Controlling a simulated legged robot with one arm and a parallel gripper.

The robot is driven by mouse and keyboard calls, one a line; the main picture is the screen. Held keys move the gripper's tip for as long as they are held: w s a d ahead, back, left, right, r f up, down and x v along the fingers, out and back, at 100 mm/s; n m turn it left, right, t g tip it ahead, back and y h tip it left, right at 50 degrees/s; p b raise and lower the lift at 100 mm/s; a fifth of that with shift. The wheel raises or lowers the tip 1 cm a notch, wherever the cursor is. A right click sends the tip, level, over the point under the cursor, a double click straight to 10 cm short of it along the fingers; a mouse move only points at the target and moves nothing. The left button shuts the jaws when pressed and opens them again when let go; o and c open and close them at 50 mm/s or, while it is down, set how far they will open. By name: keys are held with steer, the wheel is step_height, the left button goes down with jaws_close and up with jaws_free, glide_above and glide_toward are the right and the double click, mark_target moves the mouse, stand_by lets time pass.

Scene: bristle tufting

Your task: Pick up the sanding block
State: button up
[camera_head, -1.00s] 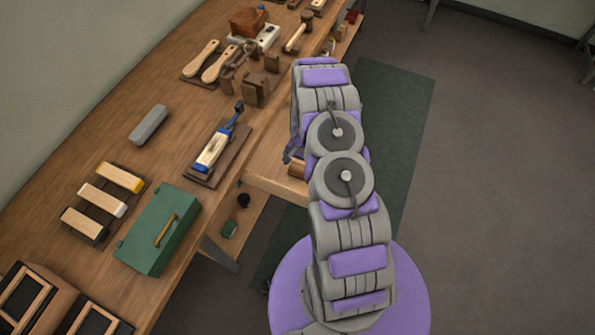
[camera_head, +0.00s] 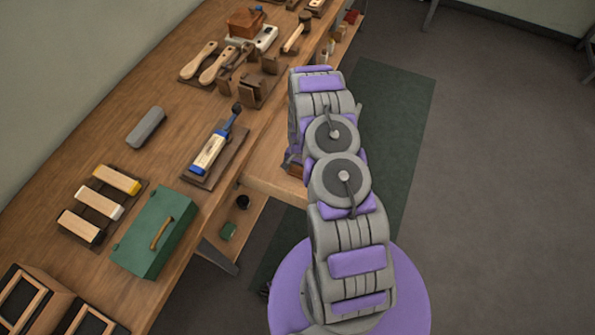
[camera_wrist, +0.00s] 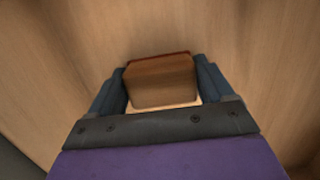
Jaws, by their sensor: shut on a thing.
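The sanding block, seen as a brown wooden block (camera_wrist: 163,84), is between the two dark fingers of my gripper (camera_wrist: 160,70) in the wrist view. The fingers are shut on its left and right sides. A pale edge shows along its near side. Light wood fills the view behind it; I cannot tell whether the block touches that surface. In the head view my arm hides the gripper, and only a small brown piece (camera_head: 295,170) shows beside the arm, over the lower wooden surface (camera_head: 275,170).
The workbench (camera_head: 115,155) runs along the left. It holds a green box (camera_head: 152,230), a grey block (camera_head: 146,126), several wood-topped blocks, a blue-and-wood tool (camera_head: 210,150) and wooden tools farther back. A dark green mat (camera_head: 400,110) and open floor lie to the right.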

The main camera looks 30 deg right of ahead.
mark_target(296, 169)
steer(key=shift+a, duration=0.25)
steer(key=shift+a+r, duration=0.15)
steer(key=shift+r, duration=0.1)
step_height(296, 169, up, 10)
steer(key=shift+f+p, duration=0.25)
steer(key=shift+p, duration=0.75)
